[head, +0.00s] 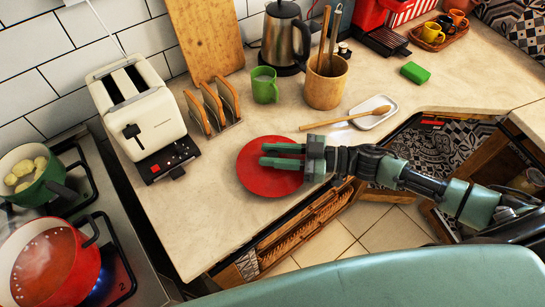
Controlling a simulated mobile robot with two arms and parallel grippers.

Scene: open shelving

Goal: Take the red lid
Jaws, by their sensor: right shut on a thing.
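The red lid (262,185) lies on the pale worktop, a round disc between the toast rack and the counter's front edge. My right gripper (282,155) reaches in from the right over the lid and is shut on it. Its green fingers cover the lid's middle, so the grip point is hidden. My left gripper is not in view.
An open red pot (50,240) with steaming contents stands on the lit hob at lower left, and a green pot (25,160) stands behind it. A toaster (140,115), toast rack (212,120), green mug (265,90), utensil pot (325,88) and wooden spoon (345,119) surround the lid.

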